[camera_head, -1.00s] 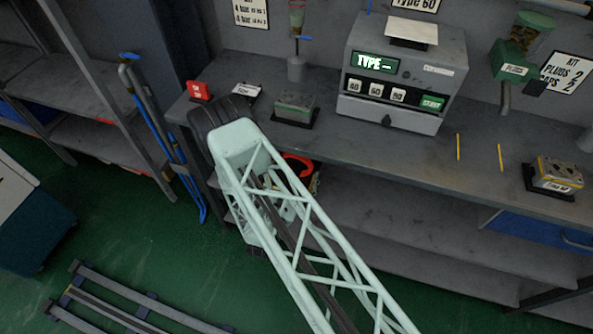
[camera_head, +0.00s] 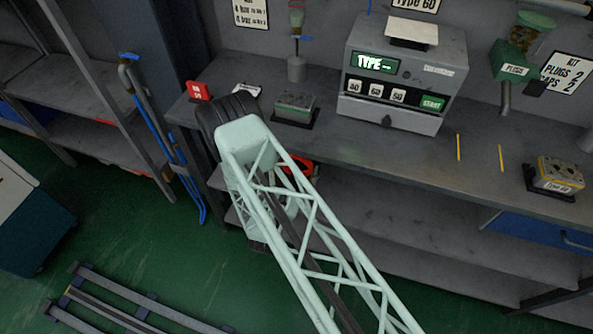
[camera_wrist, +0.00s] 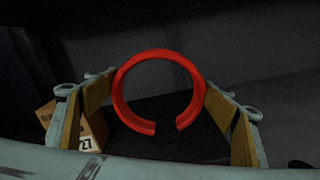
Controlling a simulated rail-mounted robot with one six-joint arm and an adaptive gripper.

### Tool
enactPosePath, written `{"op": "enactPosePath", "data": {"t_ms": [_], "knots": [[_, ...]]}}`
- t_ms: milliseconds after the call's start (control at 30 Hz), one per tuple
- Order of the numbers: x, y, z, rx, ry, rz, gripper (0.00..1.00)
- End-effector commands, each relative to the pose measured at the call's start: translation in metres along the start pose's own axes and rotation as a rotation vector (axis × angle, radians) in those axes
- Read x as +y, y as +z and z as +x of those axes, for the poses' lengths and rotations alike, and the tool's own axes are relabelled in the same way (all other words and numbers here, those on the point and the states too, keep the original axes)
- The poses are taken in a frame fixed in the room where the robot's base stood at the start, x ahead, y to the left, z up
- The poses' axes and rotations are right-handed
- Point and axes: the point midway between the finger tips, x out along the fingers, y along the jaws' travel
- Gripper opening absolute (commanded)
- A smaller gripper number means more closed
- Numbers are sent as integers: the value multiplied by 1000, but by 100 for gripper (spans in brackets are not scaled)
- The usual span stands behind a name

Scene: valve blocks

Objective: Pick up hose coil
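The red hose coil (camera_wrist: 120,98) shows in the wrist view as an open ring with a gap at its lower right. In the head view, a small part of the red coil (camera_head: 305,163) shows beside my arm, below the bench's front edge; the rest is hidden. My gripper (camera_wrist: 160,82) is open in the wrist view, with its yellowish finger pads on the left and right of the coil. The coil appears between the fingertips, close to both; I cannot tell whether they touch it. My arm hides the gripper in the head view.
A cardboard box (camera_wrist: 93,134) marked 27 is by the left finger. The bench top (camera_head: 400,155) lies above the lower shelf (camera_head: 400,215). A grey type machine (camera_head: 405,70) and a valve block (camera_head: 295,106) stand on the bench. Blue-handled tools (camera_head: 165,140) lean at left.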

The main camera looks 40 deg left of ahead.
Motion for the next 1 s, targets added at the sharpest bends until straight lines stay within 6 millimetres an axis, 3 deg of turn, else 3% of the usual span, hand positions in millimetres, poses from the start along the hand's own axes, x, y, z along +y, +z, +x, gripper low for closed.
{"op": "enactPosePath", "data": {"t_ms": [200,667,1000], "knots": [[0,0,0,0,0,0,56],[2,5,0,-1,0,1,56],[12,30,0,-2,1,1,56]]}}
